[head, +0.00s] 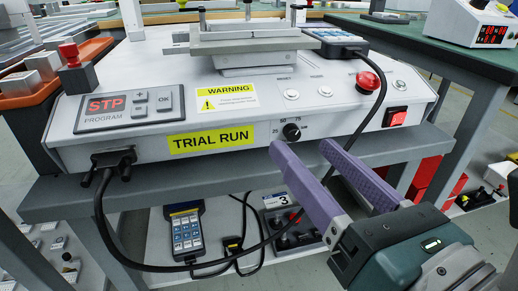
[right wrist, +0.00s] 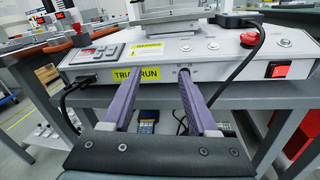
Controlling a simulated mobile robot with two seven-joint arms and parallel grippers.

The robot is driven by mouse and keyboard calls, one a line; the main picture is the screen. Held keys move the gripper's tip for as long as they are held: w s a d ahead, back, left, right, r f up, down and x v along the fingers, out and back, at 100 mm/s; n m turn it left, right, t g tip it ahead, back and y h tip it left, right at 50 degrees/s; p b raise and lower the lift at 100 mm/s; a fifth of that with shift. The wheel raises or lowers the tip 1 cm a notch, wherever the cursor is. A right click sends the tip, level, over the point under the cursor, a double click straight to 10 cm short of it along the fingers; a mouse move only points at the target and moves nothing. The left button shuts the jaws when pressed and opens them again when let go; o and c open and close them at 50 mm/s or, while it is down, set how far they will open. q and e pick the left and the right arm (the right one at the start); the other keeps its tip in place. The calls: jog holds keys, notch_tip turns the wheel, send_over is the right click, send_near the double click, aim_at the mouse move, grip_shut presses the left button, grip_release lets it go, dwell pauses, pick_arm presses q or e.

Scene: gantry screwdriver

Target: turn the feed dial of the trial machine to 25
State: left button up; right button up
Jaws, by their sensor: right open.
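The trial machine (head: 330,75) is a white box with a yellow TRIAL RUN label (head: 211,139) on its front. Its feed dial (head: 291,132) is a small black knob to the right of that label, with the marks 25, 50 and 75 around it. Its exact setting is too small to read. My right gripper (head: 305,146) is open and empty, its two purple fingers reaching toward the front panel just below and around the dial. In the right wrist view the fingertips (right wrist: 159,77) point at the panel, and the dial is mostly hidden behind the right finger. My left gripper is out of view.
A red-lit switch (head: 395,117) and a red button (head: 367,81) are to the dial's right. A black cable (head: 101,215) loops down from a front plug. A handheld device (head: 186,230) lies on the shelf below. The grey bench edge (head: 240,170) runs below the panel.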

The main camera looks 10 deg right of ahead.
aim_at(294, 137)
notch_tip(294, 137, down, 5)
jog(key=d+m+h+b, duration=0.2)
jog(key=m, duration=0.3)
jog(key=shift+h, duration=0.4)
jog(key=w, duration=1)
jog(key=shift+w+d+f+p, duration=0.1)
jog(key=shift+d+p, duration=0.05)
jog(key=shift+p, duration=0.25)
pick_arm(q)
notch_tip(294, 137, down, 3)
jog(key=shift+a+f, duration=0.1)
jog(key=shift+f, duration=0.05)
pick_arm(e)
grip_shut()
